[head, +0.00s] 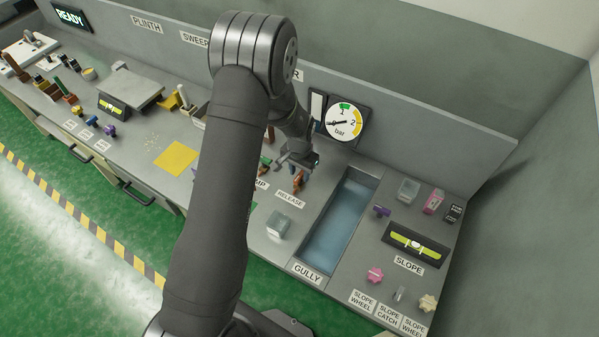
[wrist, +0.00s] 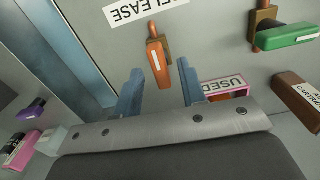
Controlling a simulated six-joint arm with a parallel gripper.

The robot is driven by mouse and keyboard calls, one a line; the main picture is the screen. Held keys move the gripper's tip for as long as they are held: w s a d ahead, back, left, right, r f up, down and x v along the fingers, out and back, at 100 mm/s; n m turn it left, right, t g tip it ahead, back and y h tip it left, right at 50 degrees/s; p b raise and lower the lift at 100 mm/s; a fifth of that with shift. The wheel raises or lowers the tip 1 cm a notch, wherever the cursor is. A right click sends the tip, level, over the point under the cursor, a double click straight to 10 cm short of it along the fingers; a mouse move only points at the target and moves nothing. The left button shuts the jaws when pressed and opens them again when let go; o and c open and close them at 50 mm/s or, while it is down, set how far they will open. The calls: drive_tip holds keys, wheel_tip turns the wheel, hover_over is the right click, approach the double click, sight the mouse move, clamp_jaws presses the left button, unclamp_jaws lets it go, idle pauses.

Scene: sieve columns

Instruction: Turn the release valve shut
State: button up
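The release valve is an orange lever on a brass stem, by the RELEASE label (head: 290,199). In the head view the lever (head: 298,179) is partly covered by my gripper (head: 296,160). In the wrist view the lever (wrist: 160,66) points from its stem down toward my gripper, away from the label (wrist: 140,10). My gripper (wrist: 160,72) is open. Its two blue-grey fingers stand on either side of the lever's free end, with a visible gap on each side. Whether the fingertips are level with the lever in height, I cannot tell.
A green-handled valve (wrist: 288,37) and a brown block (wrist: 302,92) are close on the wrist view's right. A pink-framed USED box (wrist: 226,90) lies beyond the right finger. The gully (head: 338,225) is right of the valve; a pressure gauge (head: 343,122) stands behind.

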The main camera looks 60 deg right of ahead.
drive_tip(key=shift+f, duration=0.3)
clamp_jaws()
